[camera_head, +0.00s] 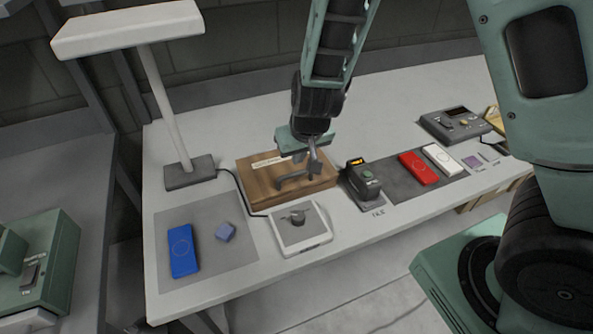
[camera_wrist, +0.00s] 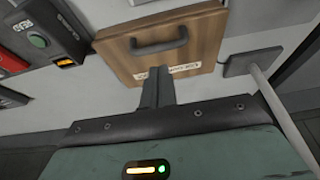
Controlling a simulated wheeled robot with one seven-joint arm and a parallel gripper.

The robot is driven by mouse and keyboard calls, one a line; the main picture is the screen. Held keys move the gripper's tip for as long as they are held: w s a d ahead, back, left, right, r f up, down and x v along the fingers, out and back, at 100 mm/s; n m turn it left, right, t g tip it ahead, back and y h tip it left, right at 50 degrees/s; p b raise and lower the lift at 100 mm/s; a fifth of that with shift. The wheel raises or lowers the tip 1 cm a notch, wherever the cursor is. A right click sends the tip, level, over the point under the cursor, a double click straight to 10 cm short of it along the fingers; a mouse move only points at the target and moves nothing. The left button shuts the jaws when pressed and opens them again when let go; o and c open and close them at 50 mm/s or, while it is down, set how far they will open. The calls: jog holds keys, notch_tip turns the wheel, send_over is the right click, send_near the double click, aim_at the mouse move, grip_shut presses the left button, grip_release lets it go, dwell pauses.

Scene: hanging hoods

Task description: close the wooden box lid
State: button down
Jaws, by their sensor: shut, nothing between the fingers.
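The wooden box (camera_head: 262,184) stands at the middle of the white table. Its lid appears to lie down flat over the box, with no clear gap visible. A dark handle and a pale label are on the wood; the wrist view shows the wooden lid (camera_wrist: 180,58) with the handle (camera_wrist: 158,46) at its far side and the label at its near edge. My gripper (camera_head: 314,160) is above the box in the head view and hides part of it. In the wrist view my gripper (camera_wrist: 157,88) is shut and empty, its fingertips near the labelled edge. Contact with the lid cannot be told.
A lamp base (camera_head: 190,172) with a tall post stands left of the box. A dark device (camera_head: 364,180) stands close on the right. A white scale-like device (camera_head: 299,228) is in front. A blue case (camera_head: 182,250) lies on a grey mat at front left.

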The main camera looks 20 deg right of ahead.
aim_at(295, 173)
jog(key=shift+s+x, duration=0.2)
jog(key=shift+x, duration=1)
jog(key=shift+s+x, duration=0.15)
jog(key=shift+x, duration=1.05)
jog(key=shift+f, duration=0.15)
